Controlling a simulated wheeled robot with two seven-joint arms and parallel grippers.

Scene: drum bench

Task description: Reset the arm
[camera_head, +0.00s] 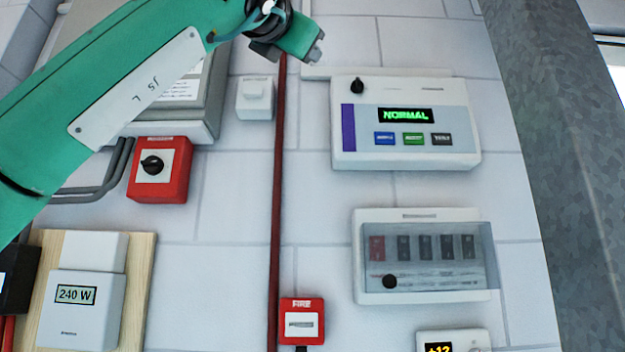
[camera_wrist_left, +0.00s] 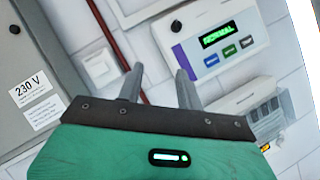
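My green left arm (camera_head: 120,90) comes in from the left of the head view and reaches across the upper left of the wall. Its gripper (camera_head: 302,42) is at the top, in front of the dark red vertical pipe and up and left of the white NORMAL panel. In the left wrist view the two grey fingers of my left gripper (camera_wrist_left: 160,70) stand apart with nothing between them, so it is open. The NORMAL panel (camera_wrist_left: 212,45) lies beyond the fingers to the upper right there. My right gripper is in neither view.
The wall carries a red switch box (camera_head: 160,170), a small white box (camera_head: 255,98), the NORMAL panel (camera_head: 405,150), a clear-covered breaker box (camera_head: 425,285), a red FIRE box (camera_head: 302,322) and a 240 W meter (camera_head: 80,312). A grey column (camera_head: 555,150) stands at right.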

